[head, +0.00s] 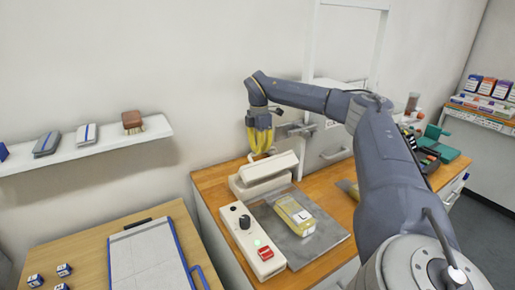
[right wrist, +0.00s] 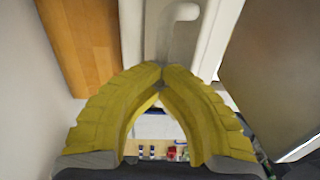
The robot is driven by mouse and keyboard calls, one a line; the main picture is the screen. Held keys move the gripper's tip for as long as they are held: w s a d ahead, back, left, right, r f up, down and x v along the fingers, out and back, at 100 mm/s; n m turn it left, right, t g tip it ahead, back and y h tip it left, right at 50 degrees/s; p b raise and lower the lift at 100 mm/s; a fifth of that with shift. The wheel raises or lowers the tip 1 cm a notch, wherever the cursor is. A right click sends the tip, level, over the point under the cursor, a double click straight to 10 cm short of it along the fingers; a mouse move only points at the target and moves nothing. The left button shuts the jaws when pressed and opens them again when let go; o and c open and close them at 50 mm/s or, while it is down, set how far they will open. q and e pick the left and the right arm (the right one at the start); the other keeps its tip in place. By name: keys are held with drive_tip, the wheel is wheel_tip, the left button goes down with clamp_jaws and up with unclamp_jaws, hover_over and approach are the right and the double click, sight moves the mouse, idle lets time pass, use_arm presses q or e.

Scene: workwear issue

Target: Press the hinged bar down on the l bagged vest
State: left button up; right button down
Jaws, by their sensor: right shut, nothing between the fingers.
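The bagged vest (head: 295,215), yellow with a white label marked L, lies flat on a grey plate (head: 325,244) in the head view. The white hinged bar (head: 268,168) is at the far end of the plate, above its white base (head: 262,187); it looks raised. Whether the bag's far end reaches under it I cannot tell. My right gripper (head: 261,151), with yellow fingers, is just above and behind the bar. In the right wrist view its fingertips (right wrist: 160,72) meet, empty, near a pale, rounded handle-like part (right wrist: 180,25). My left gripper is out of view.
A wall shelf (head: 85,148) and a lower wooden table (head: 85,240) with a clipboard-like board are left. My right arm covers much of the bench's right side.

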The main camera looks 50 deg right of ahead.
drive_tip(key=c, duration=2.2)
unclamp_jaws()
drive_tip(key=shift+s+a+f, duration=0.15)
drive_tip(key=shift+s+f, duration=0.05)
drive_tip(key=shift+s, duration=0.35)
drive_tip(key=c, duration=1.4)
unclamp_jaws()
drive_tip(key=shift+w+r, duration=0.1)
drive_tip(key=shift+r, duration=0.05)
wheel_tip(320, 180, up, 12)
drive_tip(key=shift+w, duration=0.2)
